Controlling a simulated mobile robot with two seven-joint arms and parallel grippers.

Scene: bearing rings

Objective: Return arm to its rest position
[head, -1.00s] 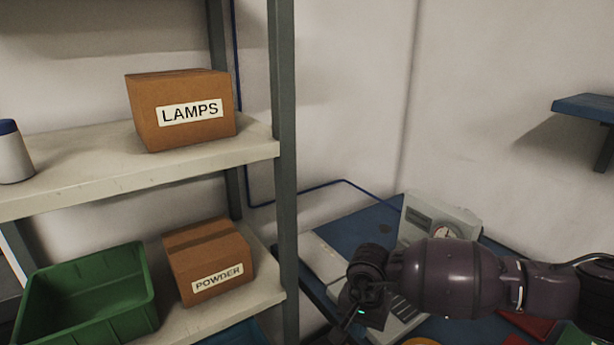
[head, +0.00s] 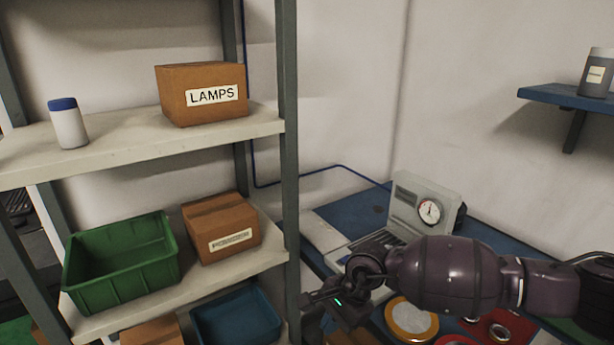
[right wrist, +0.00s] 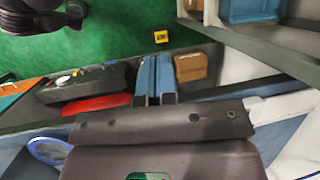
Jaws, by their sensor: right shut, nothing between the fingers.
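My right arm comes in from the right in the head view, above the blue bench (head: 350,215). My right gripper (head: 312,312) points down and left, close to the front shelf post. In the right wrist view its two blue-grey fingers (right wrist: 153,78) are together with nothing between them. A wide ring with a yellowish face (head: 412,318) lies on the bench beneath the arm. Smaller metal rings (head: 499,332) lie to its right on a red surface, partly cut off by the frame. My left gripper is in neither view.
A shelf rack (head: 288,120) stands close on the left, holding a LAMPS box (head: 202,95), a smaller box (head: 222,228), a green bin (head: 122,262) and a blue bin (head: 238,318). A grey device with a dial (head: 425,205) stands behind my arm. A blue wall shelf (head: 565,98) is at right.

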